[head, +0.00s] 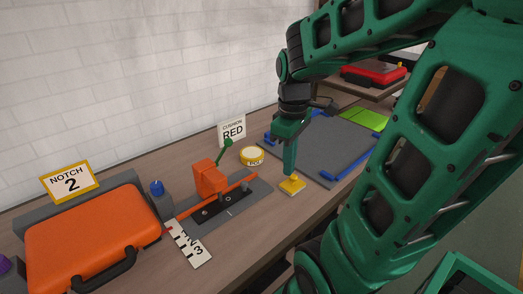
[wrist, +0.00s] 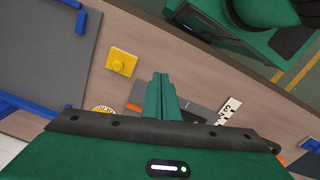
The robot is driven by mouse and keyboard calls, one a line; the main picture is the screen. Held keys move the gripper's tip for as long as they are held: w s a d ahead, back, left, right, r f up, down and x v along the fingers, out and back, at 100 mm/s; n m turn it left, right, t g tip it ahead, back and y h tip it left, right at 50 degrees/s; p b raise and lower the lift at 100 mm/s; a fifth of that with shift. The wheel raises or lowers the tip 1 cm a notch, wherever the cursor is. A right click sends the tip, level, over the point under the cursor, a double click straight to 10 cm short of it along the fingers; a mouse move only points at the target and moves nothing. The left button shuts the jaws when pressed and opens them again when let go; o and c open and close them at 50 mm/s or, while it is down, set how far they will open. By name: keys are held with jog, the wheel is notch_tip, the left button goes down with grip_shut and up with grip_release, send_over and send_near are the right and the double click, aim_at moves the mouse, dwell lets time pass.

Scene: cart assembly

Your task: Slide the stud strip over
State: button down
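A dark strip (head: 222,214) with small studs or marks lies on a grey base plate (head: 262,187) below an orange toggle clamp (head: 209,179) with a green handle (head: 223,153). I take it for the stud strip. A white notch scale (head: 189,243) sits at its near left end; it also shows in the wrist view (wrist: 231,107). My gripper (head: 289,172) points down to the right of the fixture, by a yellow knobbed block (head: 291,185). In the wrist view its fingers (wrist: 160,76) are together with nothing visible between them. They partly hide the fixture there.
An orange case (head: 90,240) stands at left with a sign reading NOTCH 2 (head: 70,182). A grey mat (head: 335,148) with blue edge pieces lies behind right.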

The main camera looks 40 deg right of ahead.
jog(key=s+a+f+m, duration=0.1)
jog(key=s+m, duration=0.8)
jog(key=m, duration=0.1)
jog(key=shift+s+a, duration=0.15)
jog(key=shift+a, duration=0.15)
jog(key=c, duration=2.5)
grip_release()
